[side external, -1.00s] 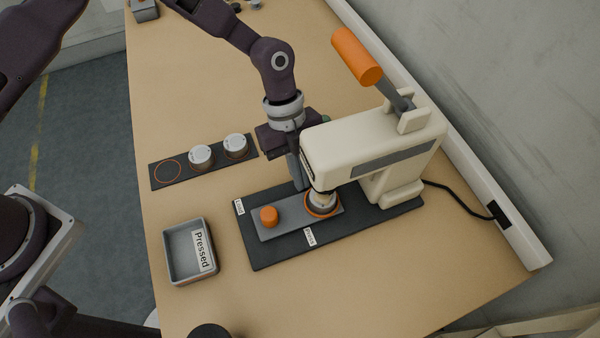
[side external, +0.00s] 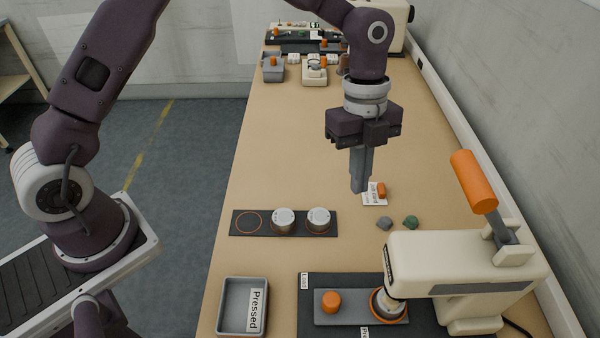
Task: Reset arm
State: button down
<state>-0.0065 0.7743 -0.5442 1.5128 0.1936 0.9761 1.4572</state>
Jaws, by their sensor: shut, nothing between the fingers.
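My gripper (side external: 360,190) is shut and empty, pointing down above the table behind the press. The cream press (side external: 460,265) stands at the lower right with its orange handle (side external: 473,180) raised. Its grey slide (side external: 350,318) has an orange knob (side external: 331,301) at the left, and a roll (side external: 388,306) sits in the orange ring under the press head, partly hidden by it. Two white-topped rolls (side external: 283,219) (side external: 318,217) stand on the dark strip (side external: 262,233); the orange ring at its left end is empty. The grey tray labelled "Pressed" (side external: 240,280) looks empty.
A white card with an orange piece (side external: 381,190) lies near my fingertips. More devices and bins (side external: 313,70) stand at the far end. The middle of the table is clear.

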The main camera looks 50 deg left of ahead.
jog(key=s+a+r+n+t+y, duration=0.1)
jog(key=s+a+r+n+t, duration=0.1)
jog(key=s+a+r+n, duration=0.4)
jog(key=s+a+r+n+t+y, duration=0.1)
jog(key=s+a+r+n+t, duration=0.15)
jog(key=a+r+n, duration=0.35)
jog(key=s+a+r+n+t, duration=0.1)
jog(key=s+a+n, duration=0.1)
jog(key=s+n, duration=0.3)
jog(key=s+a+r+n+t, duration=0.1)
jog(key=s+n, duration=0.4)
jog(key=s, duration=0.5)
jog(key=shift+a+r+n, duration=0.3)
jog(key=shift+a+r, duration=0.25)
jog(key=shift+a, duration=0.55)
